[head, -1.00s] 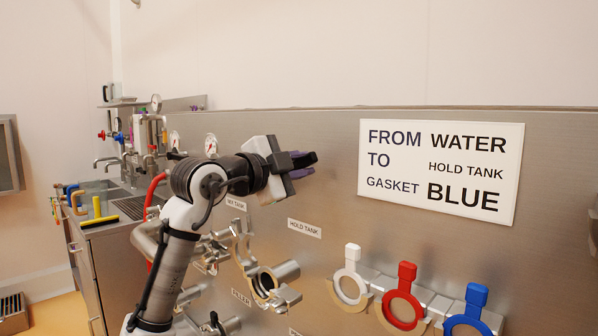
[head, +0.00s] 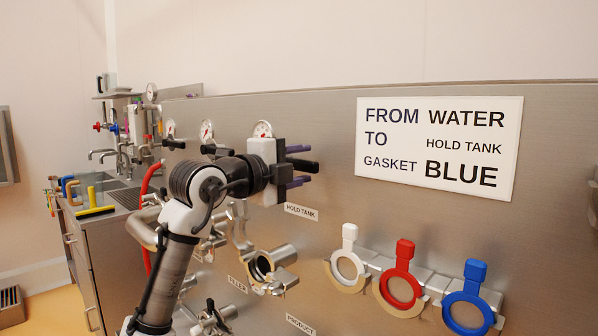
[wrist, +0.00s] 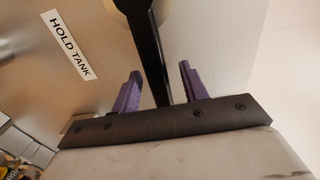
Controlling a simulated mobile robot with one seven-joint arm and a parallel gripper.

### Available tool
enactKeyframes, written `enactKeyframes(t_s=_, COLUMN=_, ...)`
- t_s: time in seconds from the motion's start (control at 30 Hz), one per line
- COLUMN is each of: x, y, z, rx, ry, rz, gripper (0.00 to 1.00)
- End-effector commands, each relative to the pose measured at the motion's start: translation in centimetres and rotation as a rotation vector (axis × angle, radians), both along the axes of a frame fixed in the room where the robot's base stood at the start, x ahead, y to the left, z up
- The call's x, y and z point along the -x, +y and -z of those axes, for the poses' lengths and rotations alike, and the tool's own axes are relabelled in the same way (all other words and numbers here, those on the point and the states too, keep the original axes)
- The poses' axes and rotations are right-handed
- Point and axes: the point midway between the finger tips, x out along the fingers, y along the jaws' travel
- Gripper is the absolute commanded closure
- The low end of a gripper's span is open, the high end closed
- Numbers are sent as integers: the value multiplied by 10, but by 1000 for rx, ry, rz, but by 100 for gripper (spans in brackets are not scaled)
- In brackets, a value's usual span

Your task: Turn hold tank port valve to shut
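The hold tank port valve shows in the wrist view as a long black handle (wrist: 148,50) running from a pale round hub (wrist: 132,4) at the top edge. The handle passes between the two purple fingers of my gripper (wrist: 158,90), with a visible gap on each side. My gripper (head: 299,166) is open around it, fingers one above the other in the head view. The HOLD TANK label (head: 301,212) sits below the gripper and also shows in the wrist view (wrist: 70,43). The valve body is mostly hidden behind my gripper in the head view.
A sign (head: 438,148) hangs to the right. White (head: 349,232), red (head: 405,247) and blue (head: 475,270) gasket rings sit on a rack below it. Steel pipe ports (head: 265,268) stick out below my gripper. A red hose (head: 149,190) and a sink are at left.

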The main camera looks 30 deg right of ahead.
Motion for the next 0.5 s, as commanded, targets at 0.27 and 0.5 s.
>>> enactKeyframes(t_s=0.27, x=1, y=3, z=0, rx=1, ry=1, rz=0, gripper=56)
enactKeyframes(t_s=0.5, x=14, y=39, z=0, rx=3, ry=1, rz=-2, gripper=56)
